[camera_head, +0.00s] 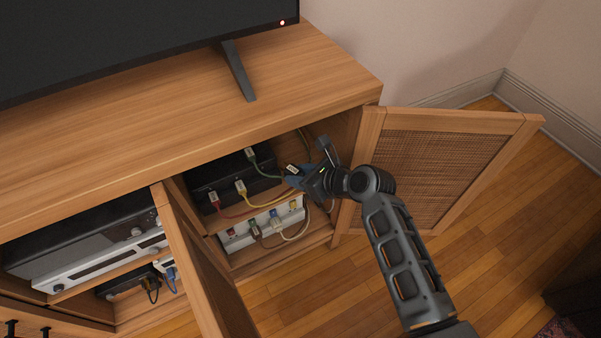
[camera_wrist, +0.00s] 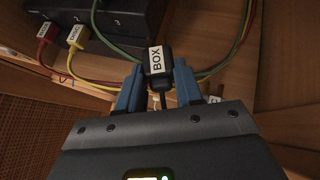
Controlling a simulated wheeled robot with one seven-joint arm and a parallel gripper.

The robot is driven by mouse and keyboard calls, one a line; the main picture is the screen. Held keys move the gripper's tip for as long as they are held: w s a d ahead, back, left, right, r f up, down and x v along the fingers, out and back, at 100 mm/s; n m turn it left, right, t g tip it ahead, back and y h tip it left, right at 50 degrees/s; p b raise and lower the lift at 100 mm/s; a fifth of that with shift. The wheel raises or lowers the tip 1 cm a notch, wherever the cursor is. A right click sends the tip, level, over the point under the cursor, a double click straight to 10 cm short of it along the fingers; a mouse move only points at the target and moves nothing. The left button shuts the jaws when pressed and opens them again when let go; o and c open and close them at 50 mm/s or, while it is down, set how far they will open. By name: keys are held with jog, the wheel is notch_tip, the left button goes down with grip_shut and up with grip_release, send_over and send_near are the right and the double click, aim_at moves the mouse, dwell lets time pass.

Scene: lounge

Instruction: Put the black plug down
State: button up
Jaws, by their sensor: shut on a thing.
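The black plug (camera_wrist: 157,61) has a white label reading BOX, and my gripper (camera_wrist: 158,82) is shut on it between its blue fingers.
A black box (camera_head: 225,179) with red, yellow and green cables sits on the upper shelf. A white box (camera_head: 240,236) with several plugs is below it. Open doors stand on both sides, the rattan one (camera_head: 430,170) at right. A TV (camera_head: 120,40) stands on top.

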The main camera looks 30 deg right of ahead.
jog(key=shift+f, duration=0.3)
jog(key=o, duration=1.1)
jog(key=shift+r, duration=0.3)
jog(key=p+v, duration=0.3)
jog(key=v, duration=0.9)
jog(key=shift+r, duration=0.25)
